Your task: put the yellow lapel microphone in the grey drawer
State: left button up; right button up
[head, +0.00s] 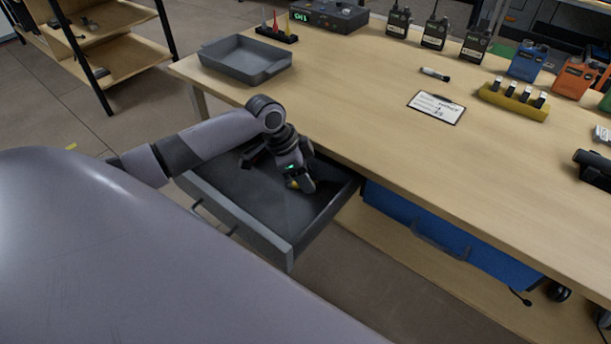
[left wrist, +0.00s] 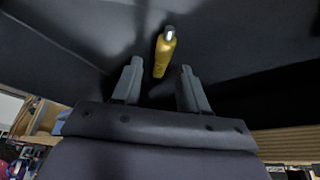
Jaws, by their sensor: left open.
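The grey drawer (head: 240,237) is pulled out under the table's left part. My left gripper (head: 302,185) is inside or just over the drawer, pointing down. In the left wrist view the yellow microphone (left wrist: 165,54), with a pale tip, is over the dark drawer floor, just beyond the open fingers (left wrist: 160,88). The fingers stand apart with the microphone not clamped between them. Whether it rests fully on the floor is hard to tell. My right gripper is out of view.
The wooden table (head: 360,70) holds a grey tray (head: 245,60), a clipboard (head: 437,107), a yellow holder (head: 513,101) and several radios at the back. A closed blue drawer (head: 440,235) is right of the grey one. Shelves (head: 105,45) stand at upper left.

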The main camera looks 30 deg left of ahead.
pick_arm(q)
jog(key=p+v, duration=0.1)
jog(key=v, duration=1)
jog(key=shift+r, duration=0.25)
jog(key=shift+a, duration=0.1)
